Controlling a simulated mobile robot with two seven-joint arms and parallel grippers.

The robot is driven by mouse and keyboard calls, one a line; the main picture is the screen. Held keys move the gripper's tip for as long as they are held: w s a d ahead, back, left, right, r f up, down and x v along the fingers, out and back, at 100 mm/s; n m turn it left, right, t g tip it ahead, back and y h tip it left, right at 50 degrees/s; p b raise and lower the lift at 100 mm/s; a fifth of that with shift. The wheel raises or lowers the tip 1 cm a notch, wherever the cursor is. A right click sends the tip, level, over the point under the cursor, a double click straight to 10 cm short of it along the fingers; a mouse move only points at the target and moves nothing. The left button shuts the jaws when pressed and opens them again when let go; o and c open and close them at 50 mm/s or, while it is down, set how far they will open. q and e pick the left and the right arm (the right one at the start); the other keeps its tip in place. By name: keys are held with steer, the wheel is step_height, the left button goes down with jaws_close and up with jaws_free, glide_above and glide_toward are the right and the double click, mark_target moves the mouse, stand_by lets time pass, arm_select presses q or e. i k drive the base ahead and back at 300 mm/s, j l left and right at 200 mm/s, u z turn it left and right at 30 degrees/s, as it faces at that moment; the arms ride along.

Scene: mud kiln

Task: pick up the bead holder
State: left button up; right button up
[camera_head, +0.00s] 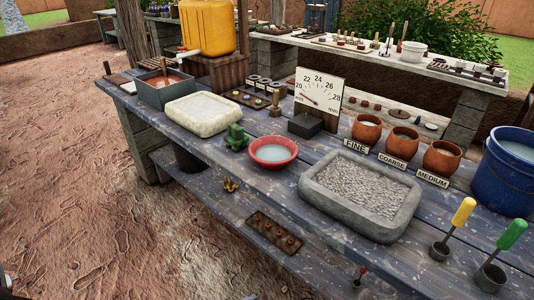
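I cannot tell for sure which thing is the bead holder. A dark wooden strip (273,232) with several small brown round pieces lies at the bench's front, low in the picture. A similar dark board (248,99) with small round pieces, one greenish, lies on the bench behind the pale stone basin. A small tool with a red knob (360,272) stands near the front edge at the lower right. No gripper shows clearly. A dark shape sits at the lower left edge, too cut off to identify.
The bench (330,260) also holds a red bowl (273,151), a green clamp-like piece (237,138), a gravel tray (360,190), a pale basin (203,114), a dial board (319,93), clay pots (402,142) and a blue bucket (506,175). Open dirt ground (90,200) lies left.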

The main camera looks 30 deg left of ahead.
mark_target(236, 138)
steer(key=j+u, duration=0.1)
steer(key=u, duration=0.7)
steer(key=i+j+u, duration=0.1)
steer(key=u, duration=0.3)
